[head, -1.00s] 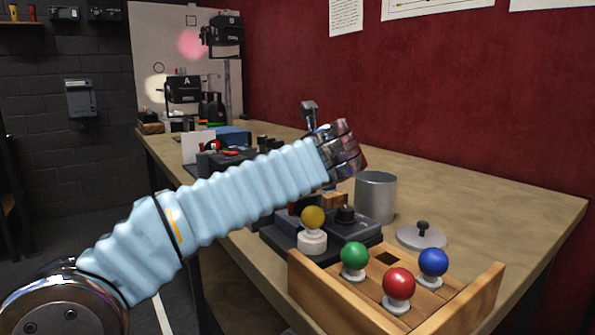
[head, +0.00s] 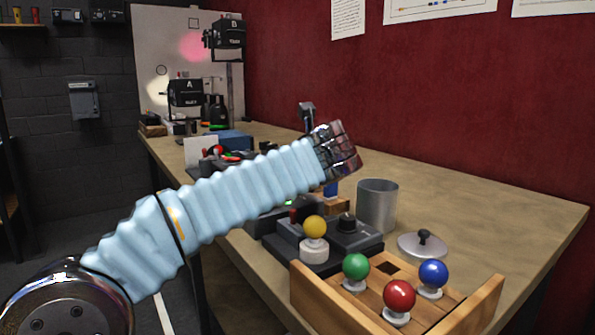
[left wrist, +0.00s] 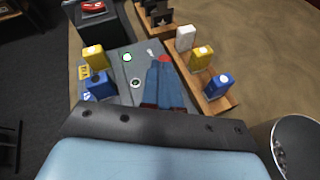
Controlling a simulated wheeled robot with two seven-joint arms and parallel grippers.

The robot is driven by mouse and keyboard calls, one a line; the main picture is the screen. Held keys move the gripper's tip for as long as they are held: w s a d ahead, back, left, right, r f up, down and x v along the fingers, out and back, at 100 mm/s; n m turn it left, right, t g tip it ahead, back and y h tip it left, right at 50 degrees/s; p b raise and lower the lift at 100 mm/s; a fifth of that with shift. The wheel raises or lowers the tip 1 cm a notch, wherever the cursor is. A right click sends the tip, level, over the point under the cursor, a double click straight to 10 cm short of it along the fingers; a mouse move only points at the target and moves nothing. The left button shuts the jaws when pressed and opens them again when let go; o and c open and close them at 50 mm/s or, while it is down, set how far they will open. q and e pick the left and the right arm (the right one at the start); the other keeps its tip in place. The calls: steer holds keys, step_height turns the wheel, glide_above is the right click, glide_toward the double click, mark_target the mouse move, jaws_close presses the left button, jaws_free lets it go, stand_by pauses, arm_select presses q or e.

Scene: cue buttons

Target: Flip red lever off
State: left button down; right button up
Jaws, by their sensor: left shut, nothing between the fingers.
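My left gripper (left wrist: 165,85) shows in the left wrist view, shut and empty over a grey panel (left wrist: 115,65). A small red piece (left wrist: 165,59), apparently the red lever's tip, shows at the fingertips; I cannot tell whether they touch it. A small pale lever (left wrist: 150,49) stands just left of it, with a round white-and-green button (left wrist: 127,57) and a dark round button (left wrist: 135,83) further left. In the head view my left wrist (head: 337,150) reaches over the bench and my arm hides the fingertips and most of this panel. My right gripper is not in view.
Yellow (left wrist: 93,57) and blue blocks (left wrist: 98,85) stand left of the fingers. A wooden rack (left wrist: 215,98) with blocks is on the right. A metal can (head: 377,205), a lid (head: 422,244) and a wooden box (head: 310,292) with coloured knobs stand nearer.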

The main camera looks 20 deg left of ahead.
arm_select(q)
steer(key=shift+w+a+r+p, duration=0.45)
steer(key=shift+a+r+p, duration=0.4)
steer(key=shift+p, duration=0.1)
steer(key=shift+w+a, duration=0.3)
steer(key=shift+a, duration=0.15)
steer(key=shift+w+a+f, duration=0.1)
steer(key=shift+a, duration=0.05)
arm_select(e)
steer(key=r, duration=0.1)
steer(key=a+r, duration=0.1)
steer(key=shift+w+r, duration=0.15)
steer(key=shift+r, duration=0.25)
arm_select(q)
steer(key=shift+r+p, duration=0.85)
steer(key=shift+p, duration=0.1)
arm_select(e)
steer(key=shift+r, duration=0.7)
